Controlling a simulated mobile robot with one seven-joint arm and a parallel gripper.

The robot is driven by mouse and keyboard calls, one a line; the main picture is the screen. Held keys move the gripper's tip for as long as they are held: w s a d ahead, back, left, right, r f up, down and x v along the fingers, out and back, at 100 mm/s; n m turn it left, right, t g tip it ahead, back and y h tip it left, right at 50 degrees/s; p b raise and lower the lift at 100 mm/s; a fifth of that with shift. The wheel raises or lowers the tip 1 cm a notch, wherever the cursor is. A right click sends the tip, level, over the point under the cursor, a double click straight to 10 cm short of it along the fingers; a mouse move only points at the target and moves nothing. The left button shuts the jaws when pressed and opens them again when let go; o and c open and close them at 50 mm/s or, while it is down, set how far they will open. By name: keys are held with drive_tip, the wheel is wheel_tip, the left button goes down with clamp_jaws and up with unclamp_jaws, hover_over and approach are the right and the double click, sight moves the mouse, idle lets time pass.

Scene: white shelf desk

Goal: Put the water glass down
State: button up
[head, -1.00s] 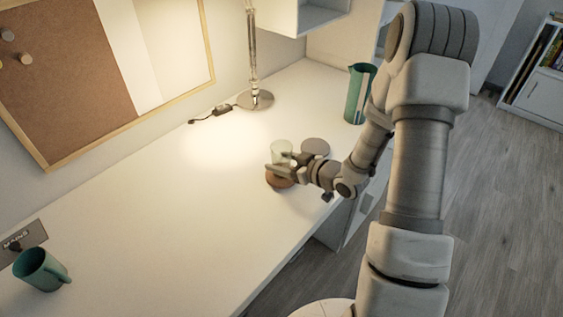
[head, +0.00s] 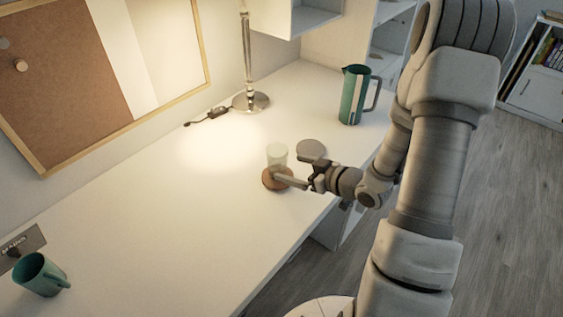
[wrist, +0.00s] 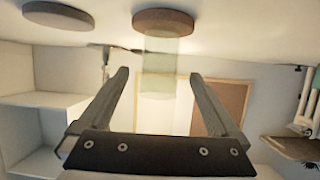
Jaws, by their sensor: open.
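The water glass (head: 277,153), pale and see-through, stands upright on a round brown coaster (head: 268,182) on the white desk. In the wrist view, which looks upside down, the glass (wrist: 160,62) hangs from the coaster (wrist: 162,20) at the top. My gripper (head: 294,173) is just right of the glass in the head view, low over the desk. Its two fingers are spread wide and empty in the wrist view (wrist: 159,75), with the glass beyond and between the tips. One finger covers part of the coaster in the head view.
A grey round coaster (head: 311,148) lies behind the glass. A teal jug (head: 352,96) stands at the back right, a lamp base (head: 250,102) at the wall, and a teal mug (head: 40,274) at the front left. The desk's middle left is clear.

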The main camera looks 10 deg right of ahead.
drive_tip(key=shift+p+v, duration=0.35)
drive_tip(key=shift+v, duration=2.3)
